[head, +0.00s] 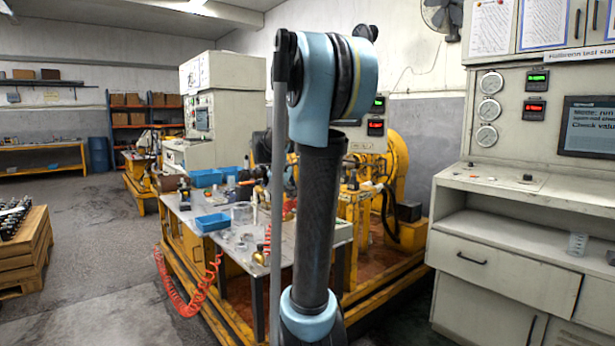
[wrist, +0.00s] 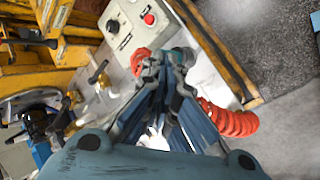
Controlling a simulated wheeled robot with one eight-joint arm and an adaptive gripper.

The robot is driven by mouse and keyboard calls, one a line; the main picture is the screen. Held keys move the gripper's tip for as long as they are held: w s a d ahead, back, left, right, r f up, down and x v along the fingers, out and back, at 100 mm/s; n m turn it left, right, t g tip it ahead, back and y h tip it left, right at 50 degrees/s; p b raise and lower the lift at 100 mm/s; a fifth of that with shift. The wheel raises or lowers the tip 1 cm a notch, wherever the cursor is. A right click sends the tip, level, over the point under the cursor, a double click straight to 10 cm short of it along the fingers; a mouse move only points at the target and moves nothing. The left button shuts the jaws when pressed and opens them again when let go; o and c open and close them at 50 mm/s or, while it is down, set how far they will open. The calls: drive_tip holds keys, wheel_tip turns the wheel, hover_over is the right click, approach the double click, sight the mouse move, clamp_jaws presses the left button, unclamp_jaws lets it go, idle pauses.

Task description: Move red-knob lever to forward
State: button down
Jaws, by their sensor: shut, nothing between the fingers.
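My gripper (wrist: 165,60) is shut and empty in the wrist view. Its tips are over the edge of a pale work surface, close to a coiled red hose (wrist: 228,120). A pale control box (wrist: 126,28) lies beyond the tips, a little to their left. It carries a round red knob or button (wrist: 149,19) and a black one beside it. I cannot tell whether this red part is the lever; no clear red-knob lever shows in either view. In the head view my raised arm stands in front of the bench, and my gripper cannot be made out.
The metal bench (head: 185,222) on a yellow frame holds blue bins (head: 212,222) and small parts. A red coiled hose (head: 185,300) hangs from its left side. A white test stand (head: 520,215) with gauges is at the right. Open floor (head: 80,270) lies left of the bench.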

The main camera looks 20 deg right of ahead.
drive_tip(key=w+d+n+t+h, duration=0.15)
drive_tip(key=w+d+n, duration=0.3)
drive_tip(key=w, duration=0.95)
drive_tip(key=w+d+r+n+t+h, duration=0.1)
drive_tip(key=w+d+n+h, duration=0.3)
drive_tip(key=w, duration=1)
drive_tip(key=w+d+n+t+h, duration=0.15)
drive_tip(key=w+n, duration=0.35)
drive_tip(key=w, duration=0.9)
drive_tip(key=w+d+f, duration=0.1)
drive_tip(key=w+d, duration=0.2)
drive_tip(key=d, duration=0.3)
drive_tip(key=w+d+f+g, duration=0.1)
drive_tip(key=w+d+f, duration=0.1)
drive_tip(key=w+d, duration=0.2)
drive_tip(key=shift+w+d+y, duration=0.15)
drive_tip(key=shift+d+y, duration=0.25)
drive_tip(key=shift+d, duration=0.9)
drive_tip(key=shift+r, duration=0.1)
